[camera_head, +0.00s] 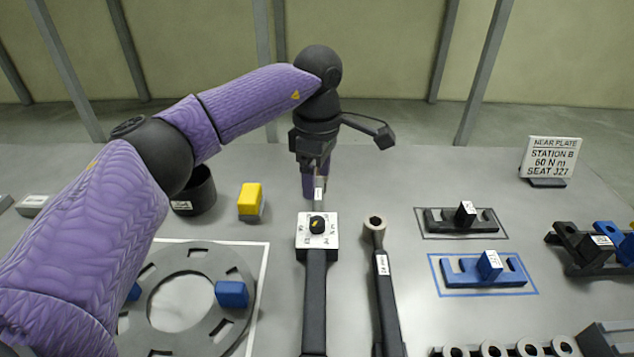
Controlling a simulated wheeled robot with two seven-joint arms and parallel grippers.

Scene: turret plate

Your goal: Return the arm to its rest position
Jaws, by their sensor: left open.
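My left arm (80,245), purple with dark joints, reaches in from the left across the table. Its gripper (318,180) points down above the far end of a torque tool with a white dial head (317,230) and a long dark handle (314,300). The gripper is open, and I see nothing held in it. Its fingertips are small in the view, and I cannot tell how far they are above the tool. A purple piece shows just behind the fingers; I cannot tell what it is. My right gripper is out of view.
A grey ring plate (232,330) with blue blocks (232,294) lies partly under my arm. A dark cup (196,190) and yellow block (250,199) stand behind it. A ring-headed wrench (385,290), slotted holders (484,271) and a sign (550,157) are to the right.

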